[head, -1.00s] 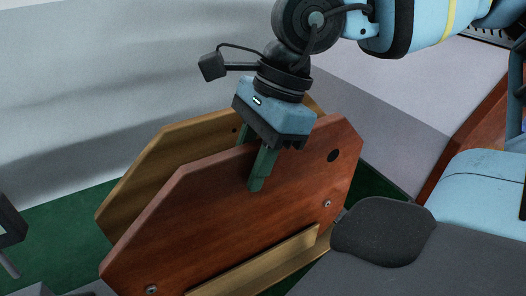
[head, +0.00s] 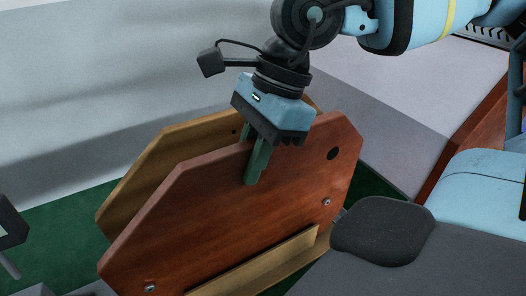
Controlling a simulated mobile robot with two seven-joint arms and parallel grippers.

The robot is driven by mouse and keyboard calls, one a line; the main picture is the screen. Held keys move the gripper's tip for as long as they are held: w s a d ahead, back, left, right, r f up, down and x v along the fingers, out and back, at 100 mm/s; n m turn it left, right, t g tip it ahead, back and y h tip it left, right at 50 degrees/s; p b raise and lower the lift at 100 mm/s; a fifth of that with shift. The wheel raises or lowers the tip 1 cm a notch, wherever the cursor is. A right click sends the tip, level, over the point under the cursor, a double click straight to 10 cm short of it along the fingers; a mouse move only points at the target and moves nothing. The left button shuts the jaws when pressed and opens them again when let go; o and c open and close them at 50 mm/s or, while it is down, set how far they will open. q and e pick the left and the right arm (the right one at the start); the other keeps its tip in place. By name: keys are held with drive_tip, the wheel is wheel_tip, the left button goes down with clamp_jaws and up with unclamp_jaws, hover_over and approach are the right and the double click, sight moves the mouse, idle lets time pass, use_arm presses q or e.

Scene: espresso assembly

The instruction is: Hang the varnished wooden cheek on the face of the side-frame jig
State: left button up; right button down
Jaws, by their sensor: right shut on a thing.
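The varnished wooden cheek (head: 215,215) is a red-brown panel with cut corners, standing upright and leaning a little in the head view. It has a dark round hole at upper right and small silver round fittings at its right and lower left. My right gripper (head: 257,164) is shut on its top edge, with one finger over the front face. A paler wooden panel of similar outline (head: 150,165), perhaps the side-frame jig, stands behind it. A gap shows between their upper edges; I cannot tell whether they touch lower down. My left gripper is not in view.
A pale wooden strip (head: 262,262) lies along the cheek's lower front. A dark grey rounded pad (head: 384,231) is close to its right edge. A green surface (head: 60,212) lies below, with a pale grey wall (head: 90,80) behind. A dark bracket-like part (head: 10,228) shows at the left edge.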

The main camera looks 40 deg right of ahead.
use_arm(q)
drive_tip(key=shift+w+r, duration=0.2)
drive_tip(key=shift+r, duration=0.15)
use_arm(e)
drive_tip(key=shift+r, duration=0.9)
